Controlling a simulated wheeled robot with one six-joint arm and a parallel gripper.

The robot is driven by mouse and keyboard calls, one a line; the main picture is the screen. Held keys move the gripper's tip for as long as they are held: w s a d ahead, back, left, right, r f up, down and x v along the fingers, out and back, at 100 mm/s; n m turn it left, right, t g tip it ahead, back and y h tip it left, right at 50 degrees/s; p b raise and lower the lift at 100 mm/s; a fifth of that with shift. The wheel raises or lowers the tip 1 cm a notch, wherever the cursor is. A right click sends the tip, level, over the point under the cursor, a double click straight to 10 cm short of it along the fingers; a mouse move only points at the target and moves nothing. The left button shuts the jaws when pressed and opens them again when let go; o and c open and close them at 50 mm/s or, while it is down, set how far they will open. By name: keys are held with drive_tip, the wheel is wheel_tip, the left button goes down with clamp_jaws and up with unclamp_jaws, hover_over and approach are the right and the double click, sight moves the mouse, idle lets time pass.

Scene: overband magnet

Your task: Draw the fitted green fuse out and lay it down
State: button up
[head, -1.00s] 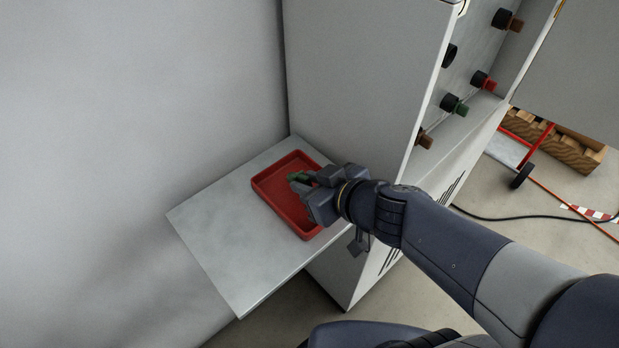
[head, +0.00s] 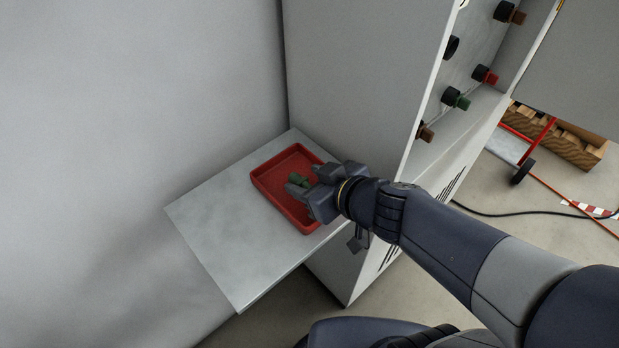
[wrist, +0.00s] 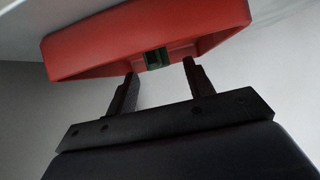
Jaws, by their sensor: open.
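A green fuse (head: 301,180) lies in the red tray (head: 264,187) on the side shelf. It also shows in the wrist view (wrist: 157,58) against the tray's inside, end towards the camera. My gripper (head: 312,180) is at the tray's right side, partly hiding the fuse. In the wrist view my gripper (wrist: 160,68) is open, its two dark fingers apart on either side of the fuse's line, with the fuse just beyond the tips. Another green fuse (head: 462,101) sits in a black holder in the open cabinet.
The cabinet panel also holds a red fuse (head: 490,77) and brown fuses (head: 516,16); one black holder (head: 451,47) shows no coloured fuse. The pale shelf (head: 220,240) is bare left of the tray. The cabinet's side wall (head: 355,80) rises close behind my gripper.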

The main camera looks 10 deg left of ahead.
drive_tip(key=p+v, duration=0.5)
drive_tip(key=v, duration=0.3)
drive_tip(key=shift+s+d+r, duration=0.15)
drive_tip(key=shift+d+r, duration=0.05)
drive_tip(key=shift+r, duration=0.15)
drive_tip(key=shift+p+v, duration=0.5)
drive_tip(key=shift+v, duration=0.55)
drive_tip(key=shift+a+f, duration=0.1)
drive_tip(key=shift+f, duration=0.1)
drive_tip(key=shift+b+x, duration=0.9)
drive_tip(key=shift+x, duration=0.35)
drive_tip(key=b+x, duration=0.4)
drive_tip(key=x, duration=0.3)
drive_tip(key=shift+a+f, duration=0.2)
drive_tip(key=shift+f, duration=0.15)
drive_tip(key=shift+w+a, duration=0.2)
drive_tip(key=shift+w, duration=0.1)
drive_tip(key=shift+d+r+p, duration=0.1)
drive_tip(key=shift+r+p, duration=0.25)
drive_tip(key=shift+r, duration=0.4)
